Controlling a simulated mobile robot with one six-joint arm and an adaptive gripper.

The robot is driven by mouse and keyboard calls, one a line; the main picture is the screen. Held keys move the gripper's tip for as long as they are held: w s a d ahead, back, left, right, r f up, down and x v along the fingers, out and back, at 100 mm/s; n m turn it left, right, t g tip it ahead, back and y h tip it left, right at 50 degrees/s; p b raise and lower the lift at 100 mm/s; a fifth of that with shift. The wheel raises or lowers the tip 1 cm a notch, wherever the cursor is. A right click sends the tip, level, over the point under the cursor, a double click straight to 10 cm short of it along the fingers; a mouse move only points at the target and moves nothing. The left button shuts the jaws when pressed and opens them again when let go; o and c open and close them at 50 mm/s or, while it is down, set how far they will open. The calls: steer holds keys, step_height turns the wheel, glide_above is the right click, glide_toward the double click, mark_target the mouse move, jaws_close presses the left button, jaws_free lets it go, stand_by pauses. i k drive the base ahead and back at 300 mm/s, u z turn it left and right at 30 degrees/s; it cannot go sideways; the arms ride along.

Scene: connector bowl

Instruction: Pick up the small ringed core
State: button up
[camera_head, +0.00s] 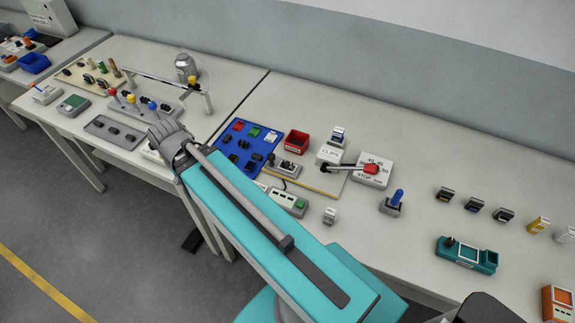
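I cannot pick out the small ringed core with certainty in the head view. A small pale grey piece (330,215) stands alone near the front edge of the right table, but it is too small to show whether it has rings. My teal arm reaches up and left across the picture. The grey ribbed end of my arm, which looks like my gripper (168,137), is over the left table's front part, well left of the pale piece. Its fingers are too small and crowded to show whether they are open or hold anything.
A blue-handled joystick (394,203) and a teal device (466,255) stand rightward. Levers and a can (186,68) crowd the left table.

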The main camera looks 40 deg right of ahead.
mark_target(286, 165)
steer(key=k, duration=2.15)
steer(key=z, duration=0.55)
steer(key=i, duration=1)
steer(key=u, duration=0.05)
